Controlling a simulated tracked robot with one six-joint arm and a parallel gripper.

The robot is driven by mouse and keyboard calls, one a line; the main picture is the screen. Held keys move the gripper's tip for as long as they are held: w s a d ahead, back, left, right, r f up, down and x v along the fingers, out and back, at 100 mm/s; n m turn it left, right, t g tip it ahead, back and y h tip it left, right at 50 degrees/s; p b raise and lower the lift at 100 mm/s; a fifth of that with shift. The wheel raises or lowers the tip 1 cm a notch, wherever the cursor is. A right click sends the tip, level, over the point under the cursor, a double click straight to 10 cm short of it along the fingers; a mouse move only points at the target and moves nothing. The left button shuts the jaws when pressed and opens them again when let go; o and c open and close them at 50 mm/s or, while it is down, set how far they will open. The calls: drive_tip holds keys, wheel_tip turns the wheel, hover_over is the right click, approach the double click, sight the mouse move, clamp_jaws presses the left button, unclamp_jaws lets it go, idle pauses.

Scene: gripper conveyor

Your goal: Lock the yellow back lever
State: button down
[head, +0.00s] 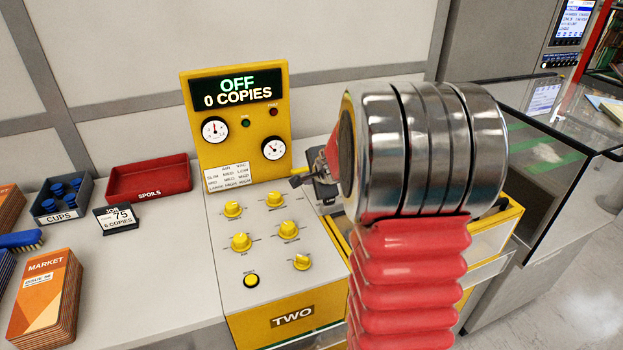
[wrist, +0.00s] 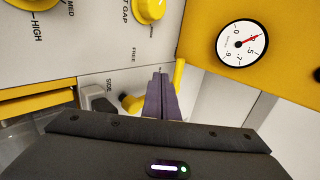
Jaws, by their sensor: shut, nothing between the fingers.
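In the wrist view a yellow rod, which looks like the yellow back lever (wrist: 179,76), stands just right of my gripper (wrist: 160,78). My gripper's dark fingers are shut together with nothing between them. Their tips are close beside the rod; I cannot tell whether they touch it. A printed label reading FREE is just left of the fingertips. In the head view my gripper (head: 297,181) is at the right edge of the yellow machine's sloped panel, with a short yellow bar (head: 303,170) beside it. My arm hides much of the machine's right side.
The yellow machine's upright panel (head: 239,132) reads OFF, 0 COPIES and has two gauges. Several yellow knobs (head: 241,242) stand on the sloped panel. In the wrist view another yellow knob (wrist: 131,104) and a grey block (wrist: 97,98) by a SIDE label lie left of the fingers.

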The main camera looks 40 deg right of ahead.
sight(295, 171)
drive_tip(key=shift+x, duration=1.05)
drive_tip(key=shift+w+d+r, duration=0.1)
drive_tip(key=shift+w+d, duration=0.15)
drive_tip(key=shift+w, duration=0.65)
drive_tip(key=shift+w+d, duration=0.2)
drive_tip(key=shift+w, duration=0.7)
drive_tip(key=shift+w+a, duration=0.2)
drive_tip(key=shift+w, duration=0.4)
drive_tip(key=shift+w+a, duration=0.2)
drive_tip(key=shift+w, duration=0.4)
drive_tip(key=shift+s+a, duration=1.3)
drive_tip(key=shift+s, duration=0.25)
drive_tip(key=s+a+r, duration=0.4)
drive_tip(key=s+r, duration=0.1)
drive_tip(key=r, duration=0.1)
drive_tip(key=shift+s+a+r, duration=0.25)
drive_tip(key=shift+s+r, duration=0.1)
